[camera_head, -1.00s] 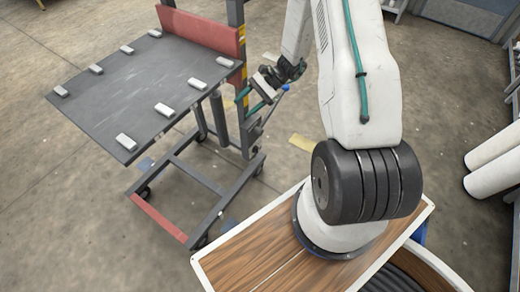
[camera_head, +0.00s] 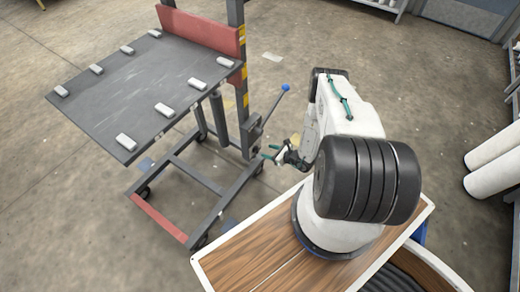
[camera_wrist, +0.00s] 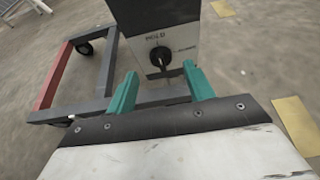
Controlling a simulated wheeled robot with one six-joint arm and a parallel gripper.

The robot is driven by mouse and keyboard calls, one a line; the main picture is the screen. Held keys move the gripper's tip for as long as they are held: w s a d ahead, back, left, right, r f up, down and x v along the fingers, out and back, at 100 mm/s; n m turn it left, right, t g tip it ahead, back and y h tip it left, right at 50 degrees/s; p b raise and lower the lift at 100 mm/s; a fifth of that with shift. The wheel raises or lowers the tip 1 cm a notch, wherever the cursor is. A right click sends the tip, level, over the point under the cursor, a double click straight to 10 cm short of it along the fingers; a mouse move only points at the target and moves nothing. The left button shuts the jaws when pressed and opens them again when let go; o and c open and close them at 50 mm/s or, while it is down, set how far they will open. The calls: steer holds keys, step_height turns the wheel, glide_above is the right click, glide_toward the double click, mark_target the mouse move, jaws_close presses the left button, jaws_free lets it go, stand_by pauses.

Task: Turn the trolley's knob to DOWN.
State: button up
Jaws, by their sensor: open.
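The trolley (camera_head: 215,188) stands left of my arm, with a dark flat platform (camera_head: 160,85) and a grey wheeled frame. In the wrist view, its black round knob (camera_wrist: 160,55) sits on a pale panel (camera_wrist: 178,70) below a dark box. The word HOLD shows above the knob, and a smaller label to its right is too blurred to read. I cannot tell for sure where the knob points. My gripper (camera_head: 268,152) is low beside the trolley's post. Its teal fingers (camera_wrist: 159,75) are open and empty, apart from the knob, which shows between and beyond them.
A lever with a blue ball end (camera_head: 286,87) sticks up from the trolley's post, above my gripper. Several small light blocks lie along the platform's edges. White rolls (camera_head: 495,145) lie at the right. The floor behind the trolley is mostly clear.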

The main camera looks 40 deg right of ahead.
mark_target(257, 148)
steer(key=x, duration=0.6)
steer(key=shift+w+a+f, duration=0.1)
steer(key=shift+w+a, duration=0.05)
steer(key=shift+w, duration=0.15)
steer(key=c, duration=0.9)
